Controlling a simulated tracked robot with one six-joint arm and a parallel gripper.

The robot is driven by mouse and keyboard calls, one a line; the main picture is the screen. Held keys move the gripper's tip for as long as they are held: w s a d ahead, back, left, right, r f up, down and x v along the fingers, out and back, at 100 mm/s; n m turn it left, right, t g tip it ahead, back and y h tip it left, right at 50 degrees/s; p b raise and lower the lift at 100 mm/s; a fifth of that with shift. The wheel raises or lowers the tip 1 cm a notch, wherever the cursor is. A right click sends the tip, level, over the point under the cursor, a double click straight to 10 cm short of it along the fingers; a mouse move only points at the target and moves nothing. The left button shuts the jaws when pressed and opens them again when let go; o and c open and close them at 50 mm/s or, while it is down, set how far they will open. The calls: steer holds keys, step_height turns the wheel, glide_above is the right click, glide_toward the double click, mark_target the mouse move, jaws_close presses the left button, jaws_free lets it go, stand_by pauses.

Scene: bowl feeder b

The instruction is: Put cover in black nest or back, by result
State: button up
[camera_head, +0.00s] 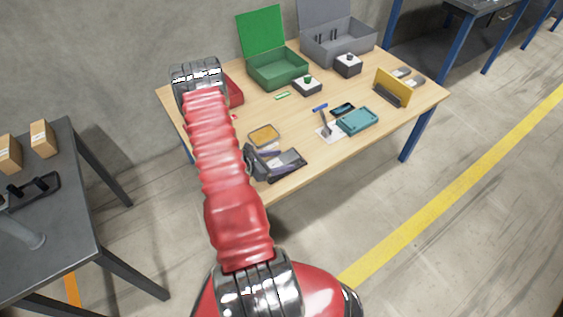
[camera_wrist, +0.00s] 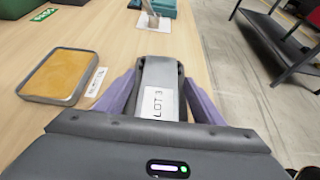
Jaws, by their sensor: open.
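My gripper (camera_wrist: 160,80) is open at the near edge of the wooden table, its purple fingers on either side of a grey part (camera_wrist: 158,72) with a white "LOT 3" label. I cannot tell whether the fingers touch it. I cannot tell whether the part is the cover.
A grey-rimmed tray with an orange-brown inside (camera_wrist: 60,75) lies left of my gripper. Open green (camera_head: 277,70) and grey (camera_head: 338,45) boxes, two button boxes and a yellow upright plate (camera_head: 392,87) stand farther back.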

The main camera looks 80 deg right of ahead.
steer(key=v, duration=1.1)
stand_by(0.5)
steer(key=shift+w+r, duration=0.15)
steer(key=w+a+r+m+t+y, duration=0.1)
steer(key=w+a+r+m, duration=0.1)
steer(key=w+a+r, duration=0.4)
steer(key=w+a+r+m+t+y, duration=0.15)
steer(key=a+r, duration=0.25)
steer(key=r, duration=0.4)
steer(key=w+a+r+m+t, duration=0.1)
steer(key=w+a+r+m, duration=0.25)
steer(key=r, duration=0.35)
steer(key=a+r+m+t+y, duration=0.1)
steer(key=a+r+t+y, duration=0.1)
steer(key=a+r, duration=0.4)
steer(key=a+r+m+t+y, duration=0.1)
steer(key=a+r+t, duration=0.4)
steer(key=a, duration=1.1)
steer(key=a+r+t+y, duration=0.3)
steer(key=a+r, duration=0.3)
steer(key=a, duration=0.5)
steer(key=shift+s+a+r+m+y, duration=0.4)
steer(key=shift+s+y, duration=0.05)
steer(key=shift+y, duration=0.1)
